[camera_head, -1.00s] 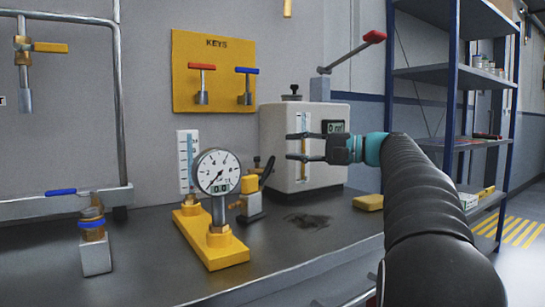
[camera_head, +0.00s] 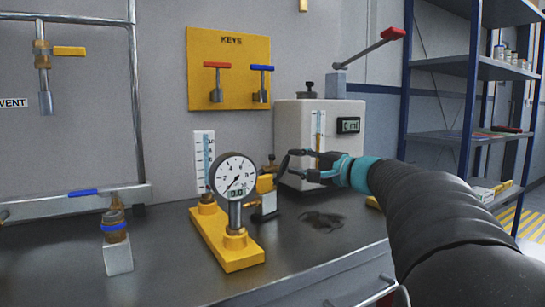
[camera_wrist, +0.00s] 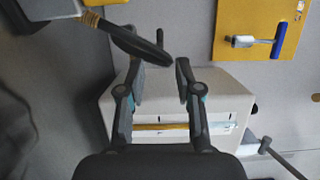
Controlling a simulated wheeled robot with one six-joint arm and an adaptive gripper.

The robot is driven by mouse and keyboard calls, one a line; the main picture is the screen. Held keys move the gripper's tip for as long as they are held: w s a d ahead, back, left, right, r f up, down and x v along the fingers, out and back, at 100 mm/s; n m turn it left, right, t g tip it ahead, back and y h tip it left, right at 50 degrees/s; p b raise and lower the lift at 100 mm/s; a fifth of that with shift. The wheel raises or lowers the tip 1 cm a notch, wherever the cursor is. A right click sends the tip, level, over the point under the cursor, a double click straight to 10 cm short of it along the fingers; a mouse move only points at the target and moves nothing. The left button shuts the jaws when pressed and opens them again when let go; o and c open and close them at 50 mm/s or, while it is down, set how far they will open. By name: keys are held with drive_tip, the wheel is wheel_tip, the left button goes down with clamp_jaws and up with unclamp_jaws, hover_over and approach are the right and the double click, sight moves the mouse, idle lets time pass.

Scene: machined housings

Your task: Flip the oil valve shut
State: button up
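A small valve with a black lever (camera_head: 283,167) and brass-yellow body (camera_head: 265,183) stands behind the pressure gauge (camera_head: 235,176). No oil label is readable on it. In the wrist view the black lever (camera_wrist: 137,42) slants in from the upper left, its end near my fingertips. My gripper (camera_head: 298,163) is open, coming from the right, with its fingers at the lever's end in front of the white box. The wrist view shows the gripper (camera_wrist: 162,66) with a gap between its fingers. I cannot tell whether they touch the lever.
The white box (camera_head: 291,125) with a sight tube and a red-tipped lever (camera_head: 393,34) stands close behind. A dark stain (camera_head: 322,221) marks the bench.

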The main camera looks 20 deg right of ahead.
sight(272, 155)
drive_tip(key=p+x, duration=0.1)
drive_tip(key=x, duration=0.8)
clamp_jaws()
